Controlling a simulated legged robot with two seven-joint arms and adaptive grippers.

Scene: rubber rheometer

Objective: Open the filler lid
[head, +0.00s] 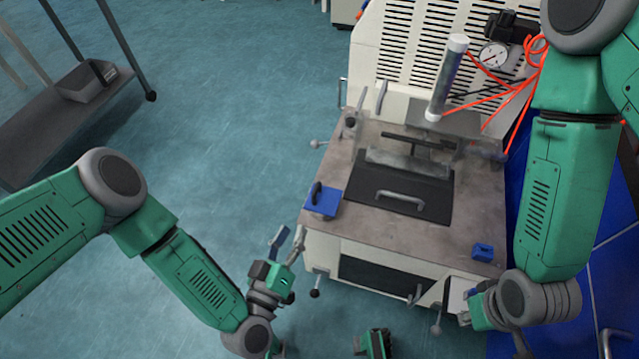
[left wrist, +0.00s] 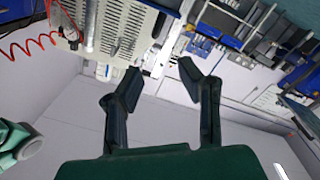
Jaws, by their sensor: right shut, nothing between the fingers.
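The machine's tabletop (head: 330,225) holds a black flat panel (head: 437,188) with a grey bar handle (head: 400,198). This panel looks like the filler lid and lies flat. My left gripper (head: 286,240) is open and empty, beside the machine's front left corner and apart from the handle. In the left wrist view, its two dark fingers (left wrist: 157,82) are spread with nothing between them. My right gripper (head: 466,317) is shut and empty, low by the machine's front right corner, away from the handle. Its fingertips are small and hard to make out.
A clear guard (head: 385,130) and an upright cylinder (head: 447,78) stand behind the panel. Blue blocks sit at the tabletop's left (head: 322,202) and right (head: 482,251). Orange hoses (head: 512,95) hang at the back right. Knobs stick out around the machine.

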